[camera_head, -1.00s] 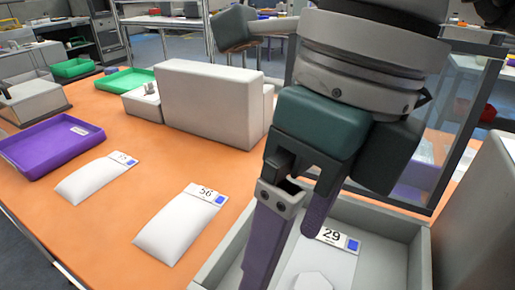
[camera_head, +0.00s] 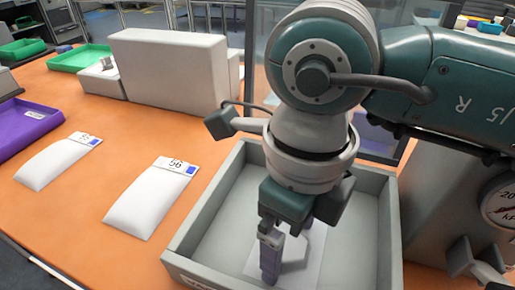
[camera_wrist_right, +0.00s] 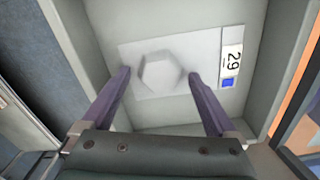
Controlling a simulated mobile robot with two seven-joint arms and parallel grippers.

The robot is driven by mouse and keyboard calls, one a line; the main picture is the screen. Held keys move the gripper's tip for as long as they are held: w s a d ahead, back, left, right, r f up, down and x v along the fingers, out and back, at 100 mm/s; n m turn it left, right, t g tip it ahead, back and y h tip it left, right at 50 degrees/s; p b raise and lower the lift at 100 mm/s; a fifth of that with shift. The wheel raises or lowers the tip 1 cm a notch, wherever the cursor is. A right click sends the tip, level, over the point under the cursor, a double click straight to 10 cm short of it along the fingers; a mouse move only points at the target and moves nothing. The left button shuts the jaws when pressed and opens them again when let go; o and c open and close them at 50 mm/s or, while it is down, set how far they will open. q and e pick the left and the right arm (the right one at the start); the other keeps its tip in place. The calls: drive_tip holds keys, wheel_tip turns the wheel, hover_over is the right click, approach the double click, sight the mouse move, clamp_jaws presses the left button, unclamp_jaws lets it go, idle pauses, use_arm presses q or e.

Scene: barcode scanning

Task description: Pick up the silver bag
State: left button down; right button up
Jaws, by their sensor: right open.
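A flat pale grey bag (camera_head: 310,262) lies in a grey open bin, partly hidden behind my right gripper (camera_head: 283,262) in the head view. In the right wrist view the bag (camera_wrist_right: 202,48) shows a six-sided bulge in its middle and a label (camera_wrist_right: 231,58) reading 29 with a blue square at its right end. My right gripper (camera_wrist_right: 158,76) is open and points down into the bin. Its two purple fingers are apart, over the bag's near part on either side of the bulge, with nothing held. Whether the fingertips touch the bag cannot be told. My left gripper is not in view.
The bin's walls (camera_head: 200,215) rise around the bag. Two white bags, one labelled 56 (camera_head: 143,208) and another (camera_head: 52,165), lie on the orange table (camera_head: 95,195). A purple tray (camera_head: 25,125), a green tray (camera_head: 80,57) and a pale box (camera_head: 170,70) stand behind. A dial (camera_head: 503,208) is at right.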

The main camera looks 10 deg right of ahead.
drive_tip(key=shift+c, duration=0.3)
drive_tip(key=c, duration=1.4)
clamp_jaws()
drive_tip(key=shift+r, duration=0.15)
